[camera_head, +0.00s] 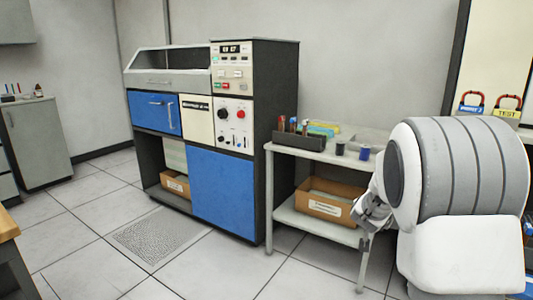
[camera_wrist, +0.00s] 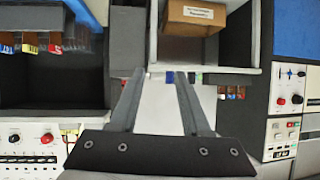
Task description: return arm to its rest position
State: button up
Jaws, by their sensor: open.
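My arm, white and grey, fills the right side of the head view. My gripper (camera_head: 369,212) shows small at its left, in front of the side table, partly hidden by the arm's bulk. In the wrist view my gripper (camera_wrist: 160,78) has its two long grey fingers spread apart. Nothing is held between them. A small blue object (camera_wrist: 169,77) shows beyond the fingertips, apart from them as far as I can tell.
The side table (camera_head: 310,151) holds a dark bin of tools (camera_head: 299,141) and two small dark cylinders. A cardboard box (camera_head: 331,206) sits on its lower shelf. A blue and black machine cabinet (camera_head: 222,190) stands left of it. Tiled floor (camera_head: 90,225) is clear at left.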

jog(key=s+a+r+n+g+y, duration=0.25)
jog(key=s+a+r+y, duration=0.4)
jog(key=s+a, duration=0.75)
jog(key=s+n+g+h+p, duration=0.1)
jog(key=s+n+g+h, duration=0.15)
jog(key=s, duration=2.25)
notch_tip(320, 180, up, 28)
jog(key=a+y+p, duration=0.1)
jog(key=p, duration=2.6)
jog(key=shift+r+n+g, duration=0.2)
jog(key=shift+n+g, duration=0.1)
jog(key=shift+n, duration=0.1)
jog(key=shift+w+d, duration=0.1)
